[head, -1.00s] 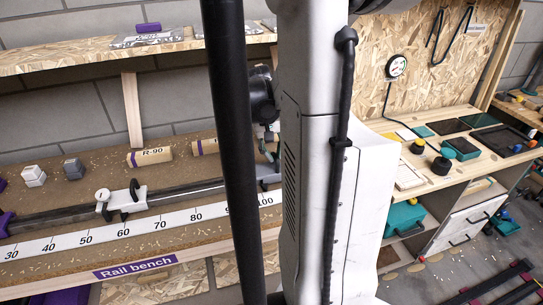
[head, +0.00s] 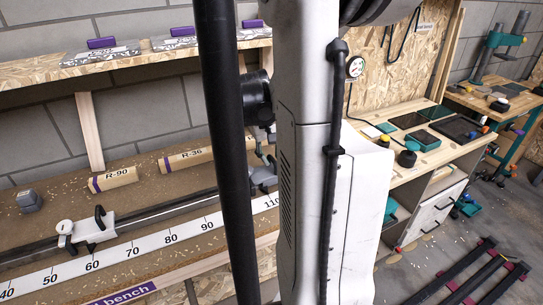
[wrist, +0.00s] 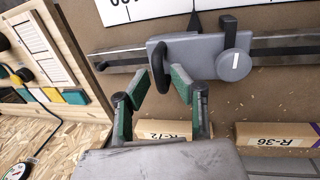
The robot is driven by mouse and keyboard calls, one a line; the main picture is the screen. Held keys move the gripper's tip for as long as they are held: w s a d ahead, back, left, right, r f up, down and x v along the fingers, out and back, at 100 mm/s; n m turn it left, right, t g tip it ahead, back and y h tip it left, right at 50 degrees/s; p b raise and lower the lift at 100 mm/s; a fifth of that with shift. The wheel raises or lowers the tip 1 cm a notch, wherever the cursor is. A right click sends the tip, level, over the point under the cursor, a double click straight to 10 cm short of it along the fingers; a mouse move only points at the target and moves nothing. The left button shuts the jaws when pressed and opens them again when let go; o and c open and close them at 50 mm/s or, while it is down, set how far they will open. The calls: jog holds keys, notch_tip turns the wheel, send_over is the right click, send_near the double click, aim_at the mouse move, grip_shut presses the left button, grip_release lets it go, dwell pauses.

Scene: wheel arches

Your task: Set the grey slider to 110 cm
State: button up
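The grey slider (wrist: 200,57) sits on the metal rail in the wrist view, with a round knob (wrist: 234,64) on its right and a black upright handle (wrist: 159,66) on its left. My gripper (wrist: 158,80) has its two green-padded fingers apart, one on each side of the handle. The right pad is very close to the handle; I cannot tell whether it touches. In the head view the grey slider (head: 263,178) shows partly behind my arm, near the 110 mark of the white scale (head: 187,235). The exact reading is hidden.
A white slider (head: 86,231) stands on the same rail near 60. Wooden blocks R-90 (head: 114,179) and R-36 (head: 187,158) lie behind the rail, and a grey block (head: 29,201) is further left.

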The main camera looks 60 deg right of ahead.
aim_at(264, 172)
jog(key=shift+o, duration=0.4)
notch_tip(264, 172, up, 12)
jog(key=w+a, duration=0.1)
jog(key=a, duration=0.1)
jog(key=shift+f, duration=0.15)
jog(key=shift+w, duration=0.15)
dwell(0.4)
